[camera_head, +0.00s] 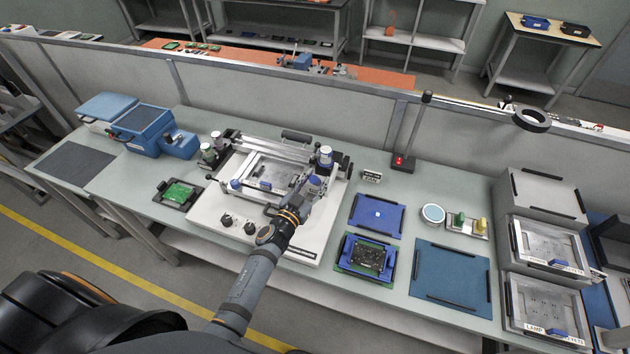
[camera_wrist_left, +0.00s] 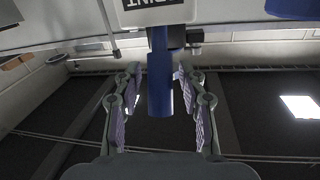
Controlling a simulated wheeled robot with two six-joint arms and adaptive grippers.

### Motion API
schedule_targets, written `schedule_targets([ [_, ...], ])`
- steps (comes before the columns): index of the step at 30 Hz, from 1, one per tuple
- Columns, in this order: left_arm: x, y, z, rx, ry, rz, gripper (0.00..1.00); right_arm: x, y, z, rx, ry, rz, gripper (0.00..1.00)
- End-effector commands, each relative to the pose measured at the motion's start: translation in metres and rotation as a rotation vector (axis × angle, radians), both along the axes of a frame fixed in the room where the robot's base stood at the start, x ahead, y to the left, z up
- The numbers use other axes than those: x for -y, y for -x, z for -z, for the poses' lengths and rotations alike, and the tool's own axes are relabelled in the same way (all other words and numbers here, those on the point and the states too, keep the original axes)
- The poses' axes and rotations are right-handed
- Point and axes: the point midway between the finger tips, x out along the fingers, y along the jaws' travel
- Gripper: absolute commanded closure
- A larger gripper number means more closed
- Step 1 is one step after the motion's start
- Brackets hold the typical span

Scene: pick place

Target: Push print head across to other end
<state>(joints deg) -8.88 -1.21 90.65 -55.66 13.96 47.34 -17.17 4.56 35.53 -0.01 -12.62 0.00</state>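The stencil printer (camera_head: 250,235) is a white machine on the bench, with a silver frame and rails on top. My left gripper (camera_head: 313,188) is over the right side of its frame, and my arm hides part of the machine there. In the left wrist view, a white block marked with upside-down print lettering, apparently the print head (camera_wrist_left: 152,12), has a blue handle (camera_wrist_left: 160,85) extending from it. The handle lies between the two fingers of my left gripper (camera_wrist_left: 160,110). The fingers are apart, with a visible gap on each side of the handle. My right gripper is not in view.
A green board in a black holder (camera_head: 180,193) lies left of the printer. A blue tray (camera_head: 376,214) and a board in a blue fixture (camera_head: 367,257) lie to its right. A lamp post (camera_head: 411,135) stands behind. Stacked grey racks (camera_head: 543,195) stand at the far right.

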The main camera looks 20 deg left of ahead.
Motion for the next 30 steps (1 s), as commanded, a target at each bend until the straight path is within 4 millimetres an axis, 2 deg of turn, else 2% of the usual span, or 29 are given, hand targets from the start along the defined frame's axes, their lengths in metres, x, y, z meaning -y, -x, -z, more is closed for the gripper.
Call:
schedule_targets([
  [1, 0.0, 0.0, 0.0, 0.0, 0.0, 0.0, 0.7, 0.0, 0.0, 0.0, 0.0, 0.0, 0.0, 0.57],
  [8, 0.0, 0.0, 0.0, 0.0, 0.0, 0.0, 1.0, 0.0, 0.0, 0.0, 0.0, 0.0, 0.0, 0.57],
  [18, -0.001, 0.0, 0.0, 0.0, 0.0, 0.0, 1.0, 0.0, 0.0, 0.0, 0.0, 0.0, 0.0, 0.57],
  [22, -0.007, 0.0, 0.0, 0.0, -0.002, 0.0, 1.0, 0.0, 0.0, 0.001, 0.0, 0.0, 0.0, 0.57],
  [26, -0.023, 0.0, 0.001, 0.001, -0.006, 0.0, 1.0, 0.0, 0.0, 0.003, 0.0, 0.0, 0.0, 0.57],
  [30, -0.052, -0.002, 0.001, 0.0, -0.008, 0.001, 1.0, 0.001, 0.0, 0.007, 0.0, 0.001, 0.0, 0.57],
])
